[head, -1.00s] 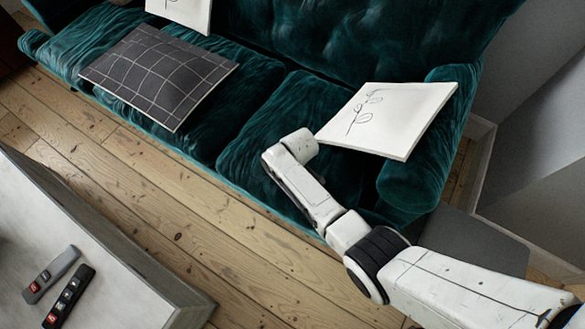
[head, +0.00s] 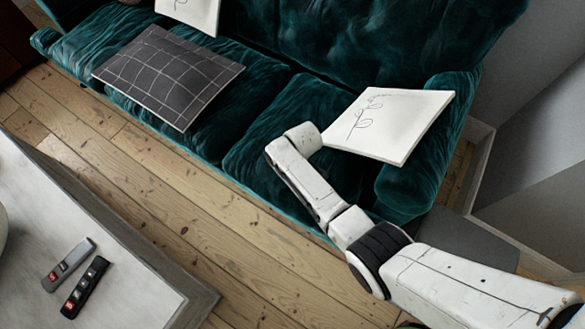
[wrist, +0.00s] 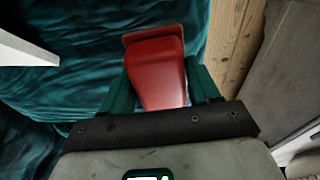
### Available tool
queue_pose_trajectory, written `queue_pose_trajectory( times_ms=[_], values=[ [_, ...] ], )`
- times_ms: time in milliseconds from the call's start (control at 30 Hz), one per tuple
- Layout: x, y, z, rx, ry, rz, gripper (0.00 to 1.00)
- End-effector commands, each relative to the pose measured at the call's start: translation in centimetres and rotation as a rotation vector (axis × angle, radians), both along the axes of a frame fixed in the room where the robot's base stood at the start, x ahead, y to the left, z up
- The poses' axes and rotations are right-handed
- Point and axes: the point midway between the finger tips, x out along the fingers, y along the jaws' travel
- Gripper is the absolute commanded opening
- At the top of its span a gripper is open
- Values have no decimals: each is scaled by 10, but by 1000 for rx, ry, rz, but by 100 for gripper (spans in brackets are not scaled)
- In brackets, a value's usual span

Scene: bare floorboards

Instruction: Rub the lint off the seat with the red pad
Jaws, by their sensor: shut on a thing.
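My gripper (wrist: 160,82) shows in the wrist view with a green finger on each side of the red pad (wrist: 157,70). It is shut on the pad, which juts out past the fingers. The dark teal velvet sofa seat (head: 262,152) is at the middle of the head view; it also shows below the pad in the wrist view (wrist: 70,98). I cannot tell whether the pad touches the seat. In the head view my arm reaches over the seat's front edge, and the gripper and pad are hidden. I can make out no lint.
A white cushion with a plant drawing (head: 395,125) lies at the seat's right end, close to my arm. A dark grid cushion (head: 165,75) and another white cushion (head: 195,12) are farther left. A low table (head: 120,270) with two remotes (head: 85,287) stands front left. Floorboards (head: 190,205) between are clear.

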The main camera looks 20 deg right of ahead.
Motion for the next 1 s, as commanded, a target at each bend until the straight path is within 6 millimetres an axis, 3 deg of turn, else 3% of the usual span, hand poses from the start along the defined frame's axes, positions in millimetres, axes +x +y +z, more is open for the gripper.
queue_pose_trajectory(
  times_ms=[367,733,1000],
  values=[
    [0,0,5,0,0,0,37],
    [0,0,34,0,0,0,37],
    [0,0,33,0,0,0,37]
  ],
)
